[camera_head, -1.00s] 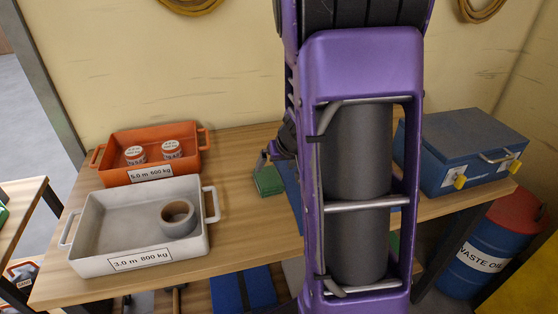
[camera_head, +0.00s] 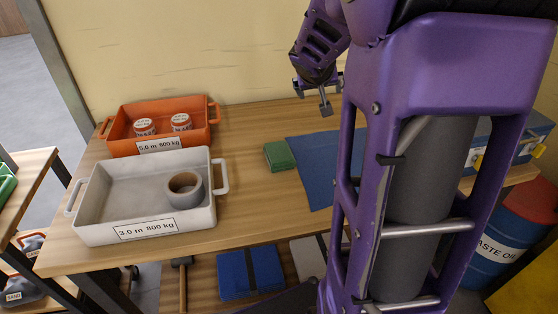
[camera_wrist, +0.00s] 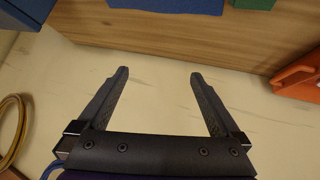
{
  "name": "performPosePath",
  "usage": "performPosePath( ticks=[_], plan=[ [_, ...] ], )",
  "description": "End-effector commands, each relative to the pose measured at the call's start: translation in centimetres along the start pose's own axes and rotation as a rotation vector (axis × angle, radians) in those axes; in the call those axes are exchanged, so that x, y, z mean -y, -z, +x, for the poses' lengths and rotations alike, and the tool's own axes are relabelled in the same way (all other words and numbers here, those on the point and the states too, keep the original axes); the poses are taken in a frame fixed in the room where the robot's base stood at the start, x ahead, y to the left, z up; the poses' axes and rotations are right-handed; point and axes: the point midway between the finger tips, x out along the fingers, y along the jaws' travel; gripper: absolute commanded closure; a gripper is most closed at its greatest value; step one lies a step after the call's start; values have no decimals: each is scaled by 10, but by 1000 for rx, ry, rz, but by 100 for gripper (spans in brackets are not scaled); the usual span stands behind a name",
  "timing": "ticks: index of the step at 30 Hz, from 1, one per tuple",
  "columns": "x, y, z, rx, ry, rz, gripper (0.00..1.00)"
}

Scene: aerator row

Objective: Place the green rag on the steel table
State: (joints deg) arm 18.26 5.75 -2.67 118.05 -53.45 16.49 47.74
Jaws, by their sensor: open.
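The green rag (camera_head: 279,155) is a small folded block lying on the wooden table, at the left edge of a blue mat (camera_head: 310,170). Its edge also shows at the top of the wrist view (camera_wrist: 253,3). My gripper (camera_head: 326,104) is above the back of the table, up and right of the rag and apart from it. In the wrist view my gripper (camera_wrist: 159,76) has its fingers wide apart with nothing between them. I cannot make out a steel table in these frames.
A grey tray (camera_head: 130,210) holding a tape roll (camera_head: 184,189) and an orange tray (camera_head: 158,111) stand at the left. A blue toolbox (camera_head: 534,130) is partly hidden behind my arm. Another table (camera_head: 30,175) stands at far left. The wall is close behind.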

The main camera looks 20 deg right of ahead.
Motion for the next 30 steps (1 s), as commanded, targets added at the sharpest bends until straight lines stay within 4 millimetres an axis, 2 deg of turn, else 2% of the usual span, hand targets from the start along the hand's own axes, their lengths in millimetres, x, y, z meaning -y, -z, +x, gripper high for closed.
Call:
performPosePath(
  ticks=[5, 9, 15, 19, 23, 30],
  plan=[
    [8, -24, -11, 156, 16, -13, 0],
    [35, -43, -27, 279, 123, -48, 0],
    [72, -55, -51, 365, 294, -102, 0],
    [83, -57, -56, 380, 345, -118, 0],
    [90, -65, -43, 386, 353, -121, 0],
    [106, -86, 4, 386, 352, -121, 0]
  ],
)
